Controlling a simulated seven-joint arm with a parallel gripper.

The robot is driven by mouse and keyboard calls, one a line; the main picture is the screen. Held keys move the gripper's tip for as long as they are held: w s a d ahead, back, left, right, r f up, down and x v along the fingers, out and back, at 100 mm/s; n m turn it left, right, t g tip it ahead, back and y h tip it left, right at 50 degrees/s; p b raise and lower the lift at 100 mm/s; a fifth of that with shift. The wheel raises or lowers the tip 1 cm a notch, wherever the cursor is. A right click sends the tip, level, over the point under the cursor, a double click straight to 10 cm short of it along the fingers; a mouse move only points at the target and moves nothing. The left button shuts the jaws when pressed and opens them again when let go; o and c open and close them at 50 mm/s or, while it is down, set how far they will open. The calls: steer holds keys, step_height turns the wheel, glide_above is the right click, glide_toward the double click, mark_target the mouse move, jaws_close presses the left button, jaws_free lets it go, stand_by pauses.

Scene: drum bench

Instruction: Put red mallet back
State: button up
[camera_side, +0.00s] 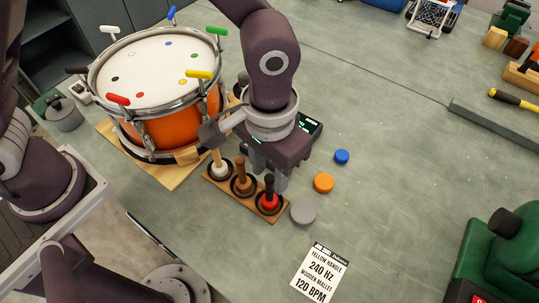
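The red mallet (268,201) stands head down in the right-hand round holder of the wooden rack (229,199), its dark handle pointing up. My gripper (269,176) is just above that end of the rack. Its two grey fingers look apart, one on each side of the handle's upper end, with a gap. The body of my gripper hides part of the space between the fingers, so contact with the handle cannot be seen clearly. A brown wooden mallet (241,183) stands in the middle holder and a pale-headed mallet (220,168) in the left one.
An orange drum (178,128) with coloured tuning handles stands left of the rack on a wooden board. A printed card (320,273) lies in front. The table's middle right is clear.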

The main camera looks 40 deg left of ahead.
step_height(320, 180, up, 8)
steer(key=shift+a+f, duration=0.1)
steer(key=shift+f, duration=0.15)
steer(key=a+r+t, duration=0.2)
steer(key=a+r, duration=0.6)
steer(key=a, duration=0.3)
steer(key=s+a+r+n+t, duration=0.1)
steer(key=s+a+r+t, duration=0.1)
steer(key=s+a, duration=0.8)
steer(key=shift+s+a+r+n+t, duration=0.25)
steer(key=shift+a+n+t, duration=0.15)
steer(key=shift+a+t, duration=0.55)
steer(key=shift+a, duration=0.15)
